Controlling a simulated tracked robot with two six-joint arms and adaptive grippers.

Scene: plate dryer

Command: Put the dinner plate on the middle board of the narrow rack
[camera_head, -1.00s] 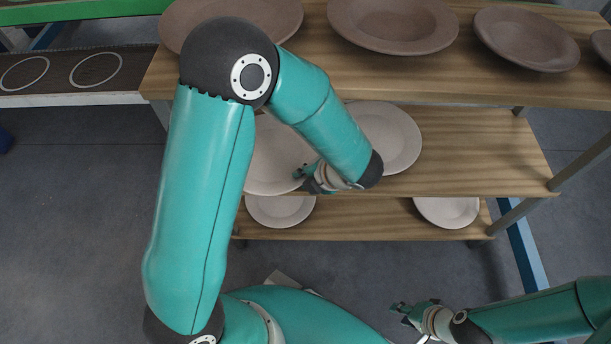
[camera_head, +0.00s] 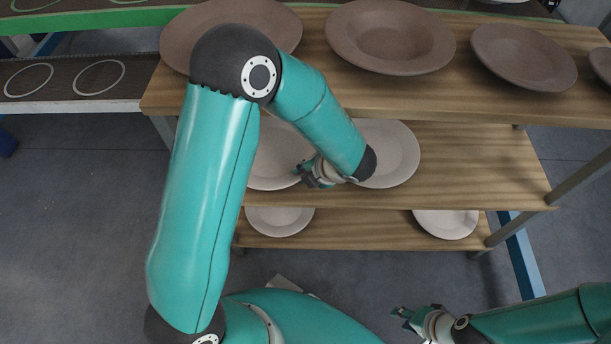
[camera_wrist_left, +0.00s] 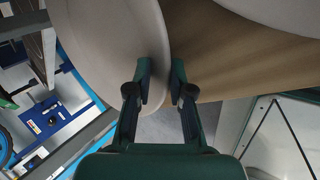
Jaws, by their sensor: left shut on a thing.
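The dinner plate (camera_head: 268,165) is pale and round. In the head view it is at the left of the wooden rack's middle board (camera_head: 470,165), partly hidden behind my left arm. My left gripper (camera_head: 303,172) is at its right edge. In the left wrist view, the plate (camera_wrist_left: 110,45) fills the upper left, and my left gripper (camera_wrist_left: 160,75) is shut on its rim, one finger on each side. I cannot tell whether the plate touches the board. My right gripper (camera_head: 400,312) is low at the right, away from the rack; its finger opening is unclear.
Another pale plate (camera_head: 398,155) lies close to the right on the middle board. Two pale plates (camera_head: 447,224) sit on the bottom board (camera_head: 350,232). A dark shelf with white rings (camera_head: 60,85) stands at left.

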